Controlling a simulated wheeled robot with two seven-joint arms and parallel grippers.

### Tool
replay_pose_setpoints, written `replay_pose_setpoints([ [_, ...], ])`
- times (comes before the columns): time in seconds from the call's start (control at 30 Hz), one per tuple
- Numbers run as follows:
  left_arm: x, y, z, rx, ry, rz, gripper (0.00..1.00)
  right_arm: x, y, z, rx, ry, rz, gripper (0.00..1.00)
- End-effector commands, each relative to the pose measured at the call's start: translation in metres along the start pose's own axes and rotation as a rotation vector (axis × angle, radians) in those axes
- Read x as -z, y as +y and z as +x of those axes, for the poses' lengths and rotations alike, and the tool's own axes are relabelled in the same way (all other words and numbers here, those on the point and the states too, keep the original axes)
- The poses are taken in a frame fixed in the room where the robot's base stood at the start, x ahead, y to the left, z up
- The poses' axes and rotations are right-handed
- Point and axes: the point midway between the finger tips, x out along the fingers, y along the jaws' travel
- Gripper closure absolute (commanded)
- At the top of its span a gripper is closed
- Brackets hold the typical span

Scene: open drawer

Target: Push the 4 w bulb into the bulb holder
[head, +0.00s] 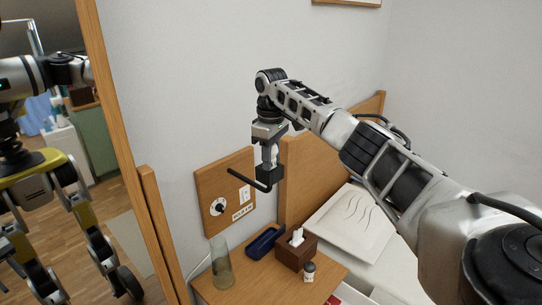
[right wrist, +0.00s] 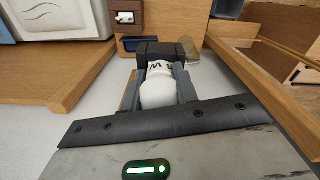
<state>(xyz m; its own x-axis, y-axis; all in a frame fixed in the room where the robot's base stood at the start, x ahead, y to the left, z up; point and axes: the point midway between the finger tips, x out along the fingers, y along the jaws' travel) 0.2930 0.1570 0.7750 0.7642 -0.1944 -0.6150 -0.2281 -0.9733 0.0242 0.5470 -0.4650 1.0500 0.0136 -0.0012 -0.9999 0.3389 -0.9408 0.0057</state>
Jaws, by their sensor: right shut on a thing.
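My right gripper (head: 270,174) hangs down in front of the wall panel in the head view. In the right wrist view it is shut on the white bulb (right wrist: 158,93), which lies between the two fingers with a dark "W" mark showing. A thin black bent rod (head: 246,180), probably the arm of the bulb holder, reaches from the panel to beside my fingertips. I cannot tell the holder's socket apart from the dark fingertips, or whether the bulb touches it. My left gripper is not in view.
A bed with a pillow (head: 350,225) is to the right, a mirror to the left.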

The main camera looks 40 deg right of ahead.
Motion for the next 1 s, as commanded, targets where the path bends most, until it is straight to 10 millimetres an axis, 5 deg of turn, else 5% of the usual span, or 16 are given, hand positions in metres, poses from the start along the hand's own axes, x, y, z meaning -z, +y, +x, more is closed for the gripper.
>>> replay_pose_setpoints([
  [0.13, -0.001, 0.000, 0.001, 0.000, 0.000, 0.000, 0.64, -0.002, -0.003, 0.009, 0.007, -0.020, -0.002, 0.91],
  [0.17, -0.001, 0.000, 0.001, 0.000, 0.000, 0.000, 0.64, -0.002, -0.003, 0.010, 0.007, -0.020, -0.002, 0.65],
  [0.23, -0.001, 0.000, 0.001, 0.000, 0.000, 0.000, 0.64, -0.002, -0.003, 0.010, 0.008, -0.020, -0.003, 0.46],
  [0.77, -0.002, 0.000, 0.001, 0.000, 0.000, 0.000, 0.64, -0.001, -0.005, 0.007, 0.013, -0.023, -0.008, 0.45],
  [1.0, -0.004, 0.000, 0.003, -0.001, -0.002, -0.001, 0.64, 0.000, -0.003, -0.036, 0.004, -0.008, -0.004, 0.45],
])
